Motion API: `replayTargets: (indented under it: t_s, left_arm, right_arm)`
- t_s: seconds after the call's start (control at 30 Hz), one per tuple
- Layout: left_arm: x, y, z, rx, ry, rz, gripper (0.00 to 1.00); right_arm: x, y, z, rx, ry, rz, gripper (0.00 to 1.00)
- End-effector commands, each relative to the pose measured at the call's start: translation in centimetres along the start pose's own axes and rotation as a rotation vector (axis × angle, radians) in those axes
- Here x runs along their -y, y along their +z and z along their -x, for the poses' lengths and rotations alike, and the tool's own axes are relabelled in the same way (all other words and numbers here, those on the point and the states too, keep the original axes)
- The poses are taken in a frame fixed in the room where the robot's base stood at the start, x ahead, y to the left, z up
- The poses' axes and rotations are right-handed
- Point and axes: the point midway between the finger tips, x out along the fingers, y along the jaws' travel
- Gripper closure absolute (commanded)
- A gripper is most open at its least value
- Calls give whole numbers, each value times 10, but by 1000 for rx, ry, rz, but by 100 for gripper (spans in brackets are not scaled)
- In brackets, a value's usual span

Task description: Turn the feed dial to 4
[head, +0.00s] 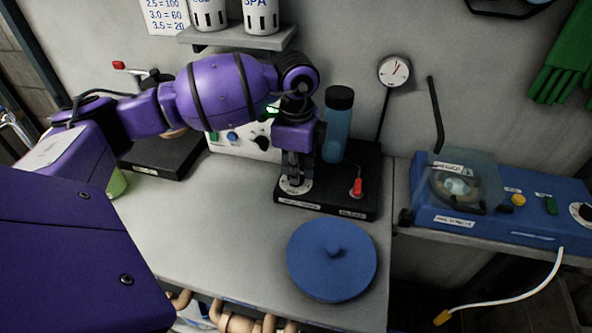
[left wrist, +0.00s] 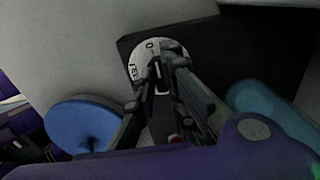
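The feed dial (head: 296,185) is a white round scale on the black base (head: 330,205) at the back middle of the bench. In the left wrist view its scale (left wrist: 139,58) shows a 0 and part of the word FEED. My left gripper (head: 294,178) points down over the dial. In the left wrist view its fingertips (left wrist: 165,72) are close together on the dial's dark knob, with a pale line showing between them. The fingers hide the knob's pointer and most of the numbers, so the setting cannot be read. My right gripper is not in view.
A blue-filled cylinder (head: 337,130) with a black cap and a red switch (head: 356,187) stand on the same base, close to my gripper. A blue round lid (head: 331,262) lies in front. A blue machine (head: 530,213) is at right. The bench's left middle is clear.

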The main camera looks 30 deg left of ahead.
Motion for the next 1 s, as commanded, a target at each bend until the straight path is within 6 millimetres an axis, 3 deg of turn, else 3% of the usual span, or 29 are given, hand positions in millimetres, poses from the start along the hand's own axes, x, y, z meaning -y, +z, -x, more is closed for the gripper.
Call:
replayTargets:
  t_s: [0.47, 1.0]
  left_arm:
    - [-2, 0, 1, 1, 6, -60, 100]
    - [-2, 2, 1, 1, 7, -499, 100]
  right_arm:
    - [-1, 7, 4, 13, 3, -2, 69]
    - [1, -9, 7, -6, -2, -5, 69]
